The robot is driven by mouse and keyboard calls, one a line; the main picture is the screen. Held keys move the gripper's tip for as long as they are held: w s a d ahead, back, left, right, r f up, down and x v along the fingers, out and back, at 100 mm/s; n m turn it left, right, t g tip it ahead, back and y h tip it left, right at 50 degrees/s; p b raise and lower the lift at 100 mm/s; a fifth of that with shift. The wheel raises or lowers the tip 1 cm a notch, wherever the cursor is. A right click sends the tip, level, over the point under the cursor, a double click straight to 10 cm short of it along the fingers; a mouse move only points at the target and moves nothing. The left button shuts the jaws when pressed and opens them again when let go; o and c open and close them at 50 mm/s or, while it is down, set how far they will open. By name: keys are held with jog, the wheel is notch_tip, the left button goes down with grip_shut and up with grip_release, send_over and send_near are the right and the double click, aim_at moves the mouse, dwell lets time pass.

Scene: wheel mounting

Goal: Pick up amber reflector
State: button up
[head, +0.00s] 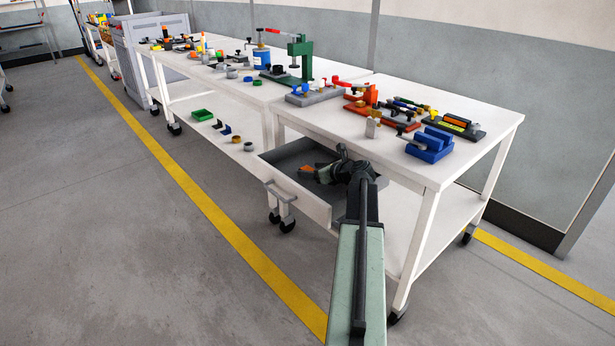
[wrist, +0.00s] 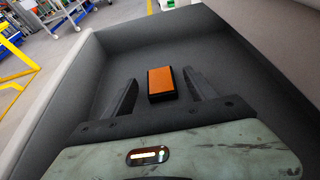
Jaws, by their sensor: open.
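The amber reflector (wrist: 174,78) is a small orange rectangle with a black edge. It lies on the grey floor of the open drawer, between and slightly beyond my fingers in the wrist view. In the head view the reflector (head: 306,171) shows as an orange spot beside my gripper (head: 318,176). My gripper (wrist: 162,96) is open and reaches into the drawer, with one dark finger to each side of the reflector. I cannot tell exactly how high the fingertips are above the drawer floor.
The open drawer (head: 295,197) has grey walls around my gripper, with a light front panel and handle. Above it, the white workbench (head: 462,164) holds a blue vise (head: 430,145), orange fixtures and other tools. A yellow floor line (head: 200,192) runs past on the left.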

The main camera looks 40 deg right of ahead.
jog(key=shift+w+f, duration=0.35)
jog(key=shift+w, duration=0.15)
jog(key=shift+r, duration=0.15)
grip_shut()
notch_tip(320, 180, up, 10)
jog(key=p, duration=1)
